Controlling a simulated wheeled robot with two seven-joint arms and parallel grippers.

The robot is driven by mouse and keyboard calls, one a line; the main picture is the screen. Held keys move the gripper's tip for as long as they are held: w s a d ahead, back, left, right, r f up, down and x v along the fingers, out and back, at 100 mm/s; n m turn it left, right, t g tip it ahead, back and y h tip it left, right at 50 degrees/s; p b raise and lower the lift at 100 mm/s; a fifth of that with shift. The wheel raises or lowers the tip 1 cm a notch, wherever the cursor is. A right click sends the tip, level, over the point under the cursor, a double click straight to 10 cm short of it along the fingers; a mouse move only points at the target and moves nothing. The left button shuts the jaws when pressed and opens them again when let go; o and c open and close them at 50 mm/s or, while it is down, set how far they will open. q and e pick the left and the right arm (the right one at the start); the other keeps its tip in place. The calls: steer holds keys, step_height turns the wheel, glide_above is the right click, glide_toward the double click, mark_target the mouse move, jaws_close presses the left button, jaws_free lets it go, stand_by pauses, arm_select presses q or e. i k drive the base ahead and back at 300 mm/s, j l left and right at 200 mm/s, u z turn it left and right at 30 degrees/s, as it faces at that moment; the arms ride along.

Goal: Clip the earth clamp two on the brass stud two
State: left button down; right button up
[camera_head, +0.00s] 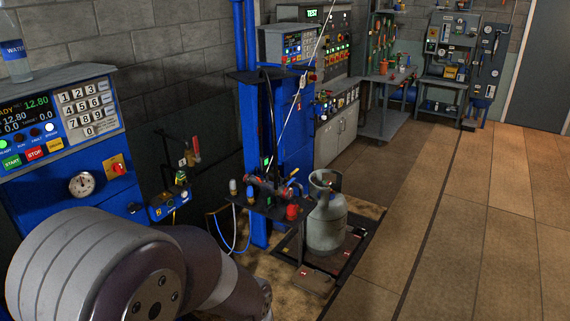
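I cannot single out earth clamp two or brass stud two for sure; the parts are small here. A small dark shelf (262,207) on the blue scale column (252,140) carries a dark and red clamp-like tool (265,187), a red knob-like part (292,212) and small upright pieces. A yellowish, brass-like piece (293,173) shows at the tool's right end. A red-handled part (196,150) is on the dark panel to the left. My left arm fills the lower left, with its far end near the bottom edge; its gripper does not show. My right gripper is out of view.
A grey gas cylinder (327,215) stands on the scale platform (350,250) right of the shelf. A blue control console (60,140) with a water bottle (16,58) on top stands at left. A blue box (168,205) sits between. Tiled floor (470,230) at right is clear.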

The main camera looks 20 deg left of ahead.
mark_target(180, 175)
steer(key=i+l, duration=0.2)
steer(key=i, duration=0.3)
steer(key=i+l, duration=0.2)
steer(key=i, duration=0.25)
steer(key=i+l+z, duration=0.1)
steer(key=i, duration=0.4)
steer(key=i+j+u, duration=0.15)
steer(key=u, duration=0.3)
steer(key=i+u, duration=0.3)
steer(key=u, duration=0.15)
steer(key=i+u, duration=0.25)
steer(key=u, duration=0.2)
steer(key=i+u, duration=0.25)
steer(key=u, duration=0.15)
steer(key=i+l+u, duration=0.2)
steer(key=u, duration=0.25)
steer(key=i+u, duration=0.45)
steer(key=i, duration=0.5)
